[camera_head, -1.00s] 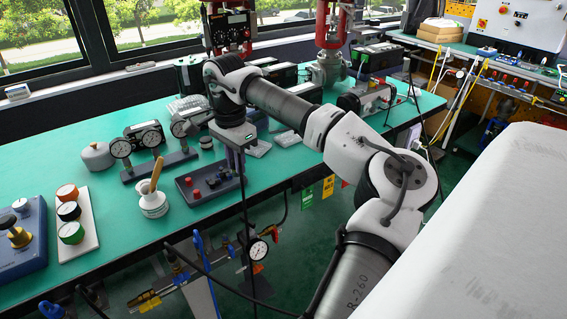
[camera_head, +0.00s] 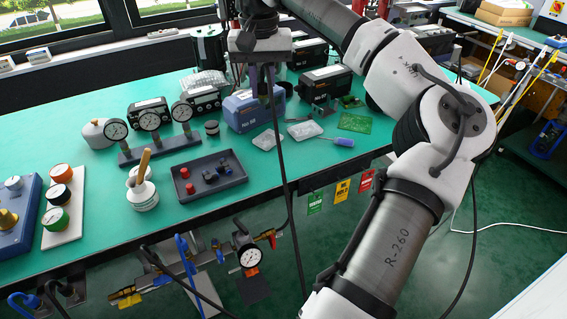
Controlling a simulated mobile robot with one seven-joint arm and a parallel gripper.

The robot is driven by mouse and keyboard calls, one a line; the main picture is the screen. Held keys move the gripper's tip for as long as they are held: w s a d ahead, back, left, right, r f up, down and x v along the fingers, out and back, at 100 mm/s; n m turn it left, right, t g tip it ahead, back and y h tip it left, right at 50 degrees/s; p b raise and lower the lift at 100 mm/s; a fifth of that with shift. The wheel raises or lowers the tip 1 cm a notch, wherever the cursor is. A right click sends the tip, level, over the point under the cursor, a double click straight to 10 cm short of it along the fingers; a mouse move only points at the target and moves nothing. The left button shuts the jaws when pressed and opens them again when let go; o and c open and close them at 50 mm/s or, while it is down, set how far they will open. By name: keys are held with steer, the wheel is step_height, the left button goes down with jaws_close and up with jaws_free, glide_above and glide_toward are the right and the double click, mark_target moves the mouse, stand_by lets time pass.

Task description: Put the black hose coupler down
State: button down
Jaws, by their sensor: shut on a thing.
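My gripper (camera_head: 263,82) is raised above the bench, in front of the blue case (camera_head: 243,112). It points down and is shut on the black hose coupler, which is too dark and small to make out clearly between the fingers. The dark tray (camera_head: 232,183) lies on the bench to the lower left of my gripper. Red fittings (camera_head: 185,173) stand at its left side, and small dark blue fittings (camera_head: 209,177) lie in its middle and right.
A white pot with a wooden handle (camera_head: 143,190) stands left of the tray. The gauge stand (camera_head: 157,148) is behind it, with a small dark jar (camera_head: 212,128) nearby. Clear packs (camera_head: 304,130) and a green circuit board (camera_head: 355,122) lie right. Green bench top (camera_head: 285,165) is free right of the tray.

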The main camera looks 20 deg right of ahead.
mark_target(267, 170)
steer(key=shift+f, duration=0.1)
step_height(267, 170, down, 20)
steer(key=shift+r+p, duration=0.25)
steer(key=shift+p, duration=0.15)
steer(key=shift+f, duration=0.1)
steer(key=shift+f, duration=0.15)
steer(key=c, duration=1.3)
jaws_free()
steer(key=shift+c, duration=0.2)
step_height(267, 170, up, 13)
steer(key=b, duration=0.1)
steer(key=shift+f, duration=0.2)
